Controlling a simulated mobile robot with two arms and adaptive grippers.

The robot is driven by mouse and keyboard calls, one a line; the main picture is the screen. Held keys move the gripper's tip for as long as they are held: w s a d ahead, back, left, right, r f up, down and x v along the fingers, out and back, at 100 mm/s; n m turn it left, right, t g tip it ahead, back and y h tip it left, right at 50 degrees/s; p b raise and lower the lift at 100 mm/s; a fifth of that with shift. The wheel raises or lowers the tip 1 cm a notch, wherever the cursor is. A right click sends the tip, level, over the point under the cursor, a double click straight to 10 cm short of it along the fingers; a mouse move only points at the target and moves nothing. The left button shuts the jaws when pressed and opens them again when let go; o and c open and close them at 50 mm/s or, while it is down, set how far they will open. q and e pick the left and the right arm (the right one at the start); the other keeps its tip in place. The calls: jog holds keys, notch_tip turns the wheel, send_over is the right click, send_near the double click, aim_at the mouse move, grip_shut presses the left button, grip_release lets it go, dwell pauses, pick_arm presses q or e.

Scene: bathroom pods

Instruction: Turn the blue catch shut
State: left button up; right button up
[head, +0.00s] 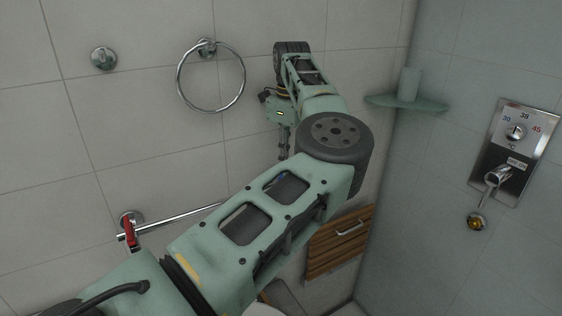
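No blue catch can be made out; my arm covers the middle of the view and may hide it. My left arm reaches from the lower left across the picture. Its gripper (284,152) points down in front of the tiled wall, below and right of the towel ring. The fingers are small and seen edge-on, so I cannot tell whether they are open or shut. I see nothing held in it. My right gripper is not in view.
A towel ring (239,98) and a round wall knob (104,58) are at upper left. A grab rail (180,217) with a red lever (130,232) is lower left. A wooden panel (325,250), corner shelf (425,104) and shower control (520,150) stand right.

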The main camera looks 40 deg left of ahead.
pick_arm(q)
notch_tip(320, 180, up, 7)
jog(key=shift+s+a+f, duration=0.15)
jog(key=shift+s+a, duration=0.05)
jog(key=shift+a, duration=0.05)
